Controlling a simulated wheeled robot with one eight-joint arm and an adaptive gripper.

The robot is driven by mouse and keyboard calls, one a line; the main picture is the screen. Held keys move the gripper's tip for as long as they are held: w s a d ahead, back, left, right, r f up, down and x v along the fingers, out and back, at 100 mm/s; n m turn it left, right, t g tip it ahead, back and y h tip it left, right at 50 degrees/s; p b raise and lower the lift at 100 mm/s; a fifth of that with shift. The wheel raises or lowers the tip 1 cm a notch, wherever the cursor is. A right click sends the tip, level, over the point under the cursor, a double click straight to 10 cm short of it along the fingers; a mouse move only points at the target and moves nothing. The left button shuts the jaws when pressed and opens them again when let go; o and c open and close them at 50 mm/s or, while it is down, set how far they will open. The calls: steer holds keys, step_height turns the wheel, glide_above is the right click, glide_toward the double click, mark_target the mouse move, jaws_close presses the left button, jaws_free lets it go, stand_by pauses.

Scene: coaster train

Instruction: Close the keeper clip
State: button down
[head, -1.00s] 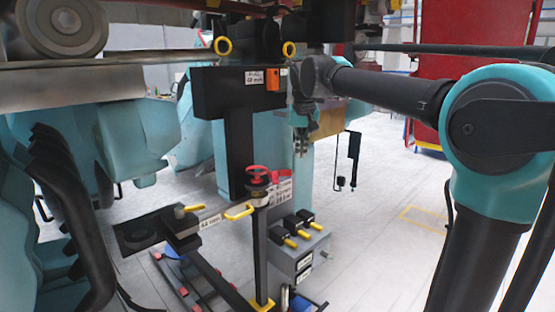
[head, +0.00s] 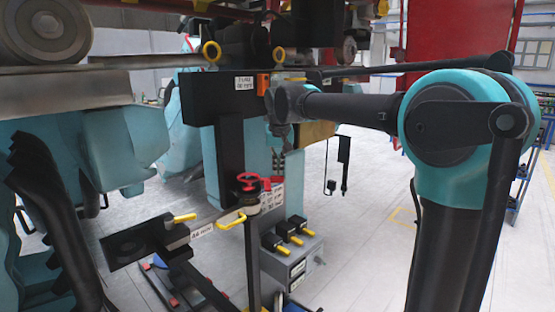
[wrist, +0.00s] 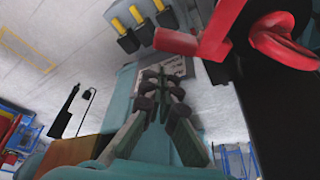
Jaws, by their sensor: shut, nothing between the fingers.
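No part is readably marked as the keeper clip, so I cannot tell for sure which one it is. A small orange block (head: 263,84) sits beside a white label on the black beam. A red angled piece (head: 274,182) stands beside the red handwheel (head: 247,182) on the post. In the wrist view the red angled piece (wrist: 207,38) passes above my fingers, with the handwheel (wrist: 283,40) at its right. My gripper (wrist: 160,76) is shut and empty, apart from the red piece in the picture. In the head view its fingers are mostly hidden at the end of my arm.
A grey box (head: 290,255) with several yellow-handled black levers stands low behind the post. A brown block (head: 316,133) is close behind my wrist. Floor at right is open.

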mark_target(281, 179)
steer(key=shift+s+d, duration=0.15)
steer(key=shift+s, duration=0.85)
steer(key=shift+s+d+m, duration=0.1)
steer(key=shift+s+m, duration=0.1)
steer(key=shift+m, duration=0.3)
steer(key=shift+s+d+m+h, duration=0.1)
steer(key=shift+s+m+h, duration=0.3)
steer(key=shift+m, duration=0.4)
steer(key=s+m, duration=0.1)
steer(key=m, duration=0.1)
steer(key=m+h, duration=0.1)
steer(key=m, duration=0.1)
steer(key=shift+s+d, duration=0.1)
steer(key=shift+s, duration=0.25)
steer(key=shift+s+m+g+h, duration=0.35)
steer(key=shift+s+m, duration=0.25)
steer(key=shift+m, duration=0.4)
steer(key=shift+s, duration=0.1)
